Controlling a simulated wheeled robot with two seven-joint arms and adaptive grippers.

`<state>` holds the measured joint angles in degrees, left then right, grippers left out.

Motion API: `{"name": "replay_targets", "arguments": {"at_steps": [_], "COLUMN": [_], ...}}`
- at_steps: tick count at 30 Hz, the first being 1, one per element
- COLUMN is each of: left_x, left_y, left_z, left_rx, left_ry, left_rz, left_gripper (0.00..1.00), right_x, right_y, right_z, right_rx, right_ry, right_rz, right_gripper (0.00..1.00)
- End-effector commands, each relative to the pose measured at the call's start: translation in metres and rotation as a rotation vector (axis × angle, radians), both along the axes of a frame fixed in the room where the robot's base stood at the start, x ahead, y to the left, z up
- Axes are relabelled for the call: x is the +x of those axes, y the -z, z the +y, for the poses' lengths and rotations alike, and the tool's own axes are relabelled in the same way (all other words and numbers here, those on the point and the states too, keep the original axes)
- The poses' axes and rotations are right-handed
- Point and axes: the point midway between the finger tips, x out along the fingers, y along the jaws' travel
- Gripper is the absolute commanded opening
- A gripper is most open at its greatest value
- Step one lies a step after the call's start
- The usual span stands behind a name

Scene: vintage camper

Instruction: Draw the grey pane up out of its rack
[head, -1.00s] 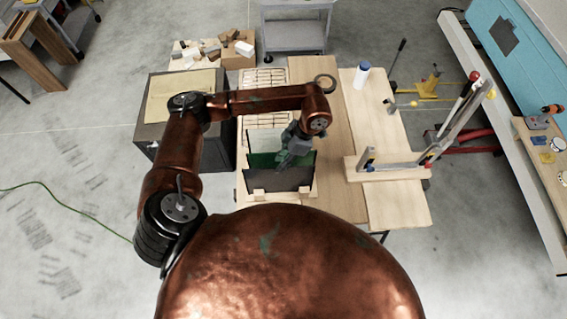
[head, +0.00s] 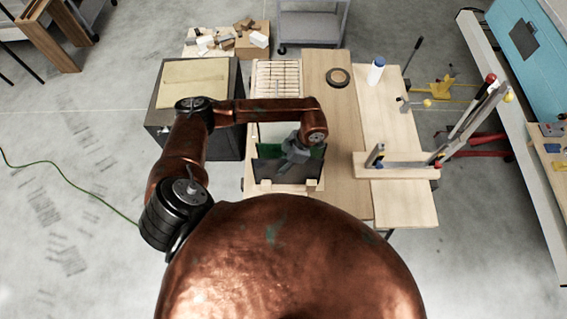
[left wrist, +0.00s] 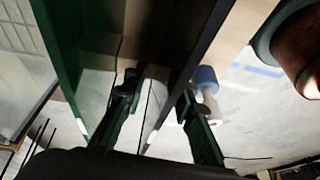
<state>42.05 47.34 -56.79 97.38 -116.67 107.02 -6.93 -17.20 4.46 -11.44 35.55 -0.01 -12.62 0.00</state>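The grey pane (head: 268,174) stands upright at the near side of its pale wooden rack (head: 314,186). A green pane (head: 318,152) stands just behind it. My left gripper (head: 291,156) is at the upper edge of the grey pane. In the left wrist view, my left gripper's fingers (left wrist: 160,115) are apart, and the grey pane (left wrist: 185,50) runs between them. The green pane (left wrist: 62,50) is to the left of both fingers. I cannot tell whether either finger touches the grey pane. My right gripper is not in view.
A slatted rack (head: 277,75) lies behind the panes. A tape roll (head: 339,77), a white bottle with a blue cap (head: 376,73) and a wooden clamp fixture (head: 395,172) are to the right. A dark cabinet (head: 228,90) stands to the left.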

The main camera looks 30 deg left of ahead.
Motion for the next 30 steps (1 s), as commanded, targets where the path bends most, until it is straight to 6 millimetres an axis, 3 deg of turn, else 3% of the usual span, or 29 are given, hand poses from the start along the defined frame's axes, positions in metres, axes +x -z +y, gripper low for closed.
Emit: {"name": "replay_targets", "arguments": {"at_steps": [5, 15, 30], "left_x": [-0.0001, 0.0000, 0.0001], "left_y": [0.0003, -0.0001, -0.0002], "left_z": [-0.0003, -0.0004, -0.0005], "left_rx": [0.000, -0.001, -0.001], "left_ry": [0.000, 0.000, 0.000], "left_rz": [0.000, 0.000, 0.000], "left_gripper": [0.24, 0.01, 0.00], "right_x": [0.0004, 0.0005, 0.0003], "right_y": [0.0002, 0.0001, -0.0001], "right_z": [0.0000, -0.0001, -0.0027], "right_rx": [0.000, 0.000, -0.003], "right_ry": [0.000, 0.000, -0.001], "right_rz": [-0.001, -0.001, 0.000], "right_gripper": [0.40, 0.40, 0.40]}}
